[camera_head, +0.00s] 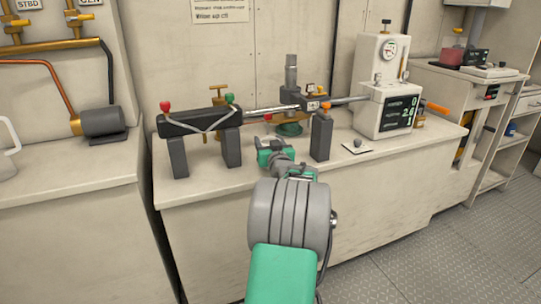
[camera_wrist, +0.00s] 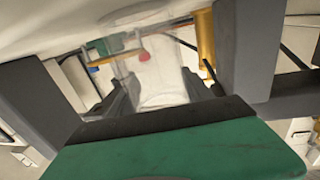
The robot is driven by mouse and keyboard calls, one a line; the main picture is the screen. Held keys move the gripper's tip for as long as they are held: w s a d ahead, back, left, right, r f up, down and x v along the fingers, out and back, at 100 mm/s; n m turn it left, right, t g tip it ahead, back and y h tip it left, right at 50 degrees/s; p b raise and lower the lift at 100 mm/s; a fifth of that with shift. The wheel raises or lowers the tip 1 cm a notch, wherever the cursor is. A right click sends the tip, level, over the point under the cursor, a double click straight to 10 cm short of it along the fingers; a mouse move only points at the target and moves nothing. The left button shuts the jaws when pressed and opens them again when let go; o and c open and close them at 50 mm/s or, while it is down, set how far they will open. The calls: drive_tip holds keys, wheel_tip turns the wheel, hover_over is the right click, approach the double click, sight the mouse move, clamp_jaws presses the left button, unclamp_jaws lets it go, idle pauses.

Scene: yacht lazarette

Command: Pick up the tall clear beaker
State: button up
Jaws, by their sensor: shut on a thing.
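In the wrist view a pale, see-through form, which I take to be the tall clear beaker (camera_wrist: 160,72), fills the space between the dark fingers of my gripper (camera_wrist: 157,92). The gripper is shut on it. Its outline is faint and its base is hidden behind the gripper's dark edge. In the head view my gripper (camera_head: 273,150) reaches over the front of the counter, between two dark posts of the apparatus. The beaker cannot be made out there.
A dark bar apparatus (camera_head: 200,121) stands left of my gripper, with an orange-topped post (camera_head: 321,137) on the right. A white gauge unit (camera_head: 384,90) stands further right on the counter (camera_head: 190,190). A grey motor-like cylinder (camera_head: 103,121) sits on the left counter.

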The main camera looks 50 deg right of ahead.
drive_tip(key=shift+c, duration=0.9)
drive_tip(key=shift+r, duration=0.1)
